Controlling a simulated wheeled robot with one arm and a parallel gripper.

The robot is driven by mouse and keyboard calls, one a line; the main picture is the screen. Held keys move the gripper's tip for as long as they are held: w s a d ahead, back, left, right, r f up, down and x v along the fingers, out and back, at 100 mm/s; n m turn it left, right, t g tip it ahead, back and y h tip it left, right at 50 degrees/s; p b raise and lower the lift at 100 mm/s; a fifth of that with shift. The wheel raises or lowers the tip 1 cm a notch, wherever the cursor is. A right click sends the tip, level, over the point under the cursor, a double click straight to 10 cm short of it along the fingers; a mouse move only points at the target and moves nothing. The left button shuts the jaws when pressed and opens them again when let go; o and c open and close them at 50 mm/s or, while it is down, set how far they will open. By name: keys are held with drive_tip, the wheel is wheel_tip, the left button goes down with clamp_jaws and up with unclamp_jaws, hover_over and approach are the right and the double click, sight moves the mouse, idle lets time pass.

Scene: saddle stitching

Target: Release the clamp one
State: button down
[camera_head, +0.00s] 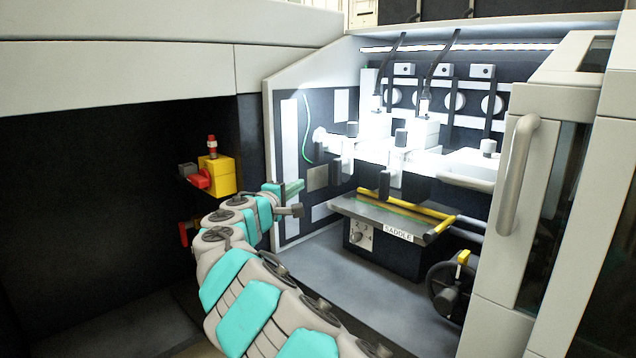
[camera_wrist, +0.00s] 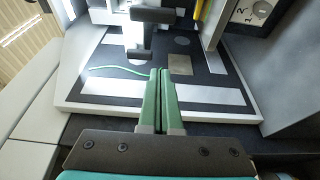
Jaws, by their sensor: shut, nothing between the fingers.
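My gripper (camera_head: 292,189) is shut and empty, at the left side of the lit stitching bay. Its green fingers lie together in the wrist view (camera_wrist: 160,88), pointing at the dark side panel (camera_wrist: 205,75). No part is labelled as clamp one, so I cannot tell which it is. A dark block (camera_wrist: 153,15) shows beyond my fingertips in the wrist view.
The saddle (camera_head: 390,216), with yellow bars and a dial, lies right of my gripper. A yellow box (camera_head: 222,176) with red parts is on the left wall. A door with a thick handle (camera_head: 517,175) stands at right.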

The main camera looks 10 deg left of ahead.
sight(337, 172)
drive_tip(key=x, duration=1)
drive_tip(key=shift+s+d+b, duration=0.3)
drive_tip(key=shift+s+d, duration=1.05)
drive_tip(key=shift+d, duration=0.25)
